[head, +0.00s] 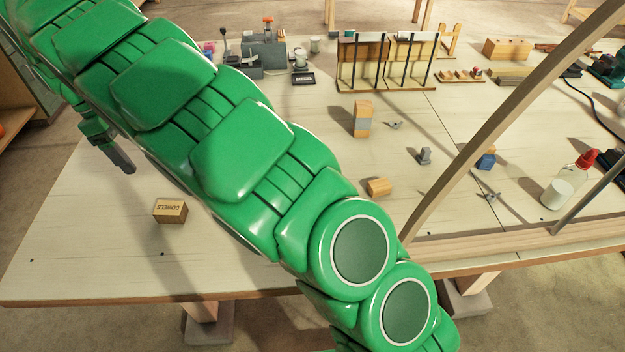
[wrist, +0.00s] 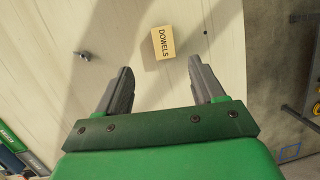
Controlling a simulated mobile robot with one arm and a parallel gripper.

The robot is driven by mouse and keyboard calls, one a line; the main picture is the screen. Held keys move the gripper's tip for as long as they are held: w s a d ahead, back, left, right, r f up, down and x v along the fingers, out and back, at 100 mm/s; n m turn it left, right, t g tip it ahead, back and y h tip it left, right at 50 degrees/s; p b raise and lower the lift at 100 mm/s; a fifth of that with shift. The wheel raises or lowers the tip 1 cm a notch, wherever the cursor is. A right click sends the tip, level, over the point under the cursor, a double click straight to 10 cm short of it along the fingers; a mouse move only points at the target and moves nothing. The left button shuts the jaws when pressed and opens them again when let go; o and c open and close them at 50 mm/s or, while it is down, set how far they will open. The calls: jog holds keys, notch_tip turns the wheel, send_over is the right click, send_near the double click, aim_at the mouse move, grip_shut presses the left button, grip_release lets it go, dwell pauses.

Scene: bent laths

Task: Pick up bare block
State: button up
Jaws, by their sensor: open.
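A small plain wooden block (head: 378,187), apparently the bare block, lies on the table just right of my arm in the head view. It does not show in the wrist view. My gripper (wrist: 161,66) is open and empty in the wrist view. In the head view only part of it, with a dark finger (head: 122,162), shows at the left, above the table and well left of the bare block. A box marked DOWELS (head: 170,211) is nearer my gripper; in the wrist view this box (wrist: 163,42) lies beyond the open fingers.
A tall wooden block with a grey band (head: 362,119) stands behind the bare block. A blue-and-wood block (head: 486,159), a glue bottle (head: 570,180) and a curved lath (head: 490,130) are to the right. Racks (head: 388,62) stand at the back. My arm hides the table's middle.

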jog(key=w+d+f+t+h, duration=0.1)
jog(key=d+f+h, duration=0.15)
jog(key=d, duration=0.85)
jog(key=w+d+f+t+h, duration=0.1)
jog(key=w+d+h, duration=0.15)
jog(key=d, duration=0.85)
jog(key=n+t+h, duration=0.2)
jog(key=n+h, duration=0.2)
jog(key=h, duration=0.1)
send_near(377, 184)
notch_tip(377, 184, up, 15)
jog(key=d, duration=0.2)
notch_tip(377, 184, down, 16)
jog(key=shift+s+f, duration=0.1)
jog(key=shift+f, duration=0.1)
jog(key=shift+x, duration=1.25)
jog(key=shift+w+r+x, duration=0.1)
jog(key=shift+w+x, duration=0.05)
jog(key=shift+x, duration=1.25)
jog(key=shift+w+r+x, duration=0.1)
jog(key=shift+w+x, duration=0.05)
jog(key=shift+x, duration=1.2)
jog(key=c, duration=1.1)
jog(key=shift+o, duration=0.2)
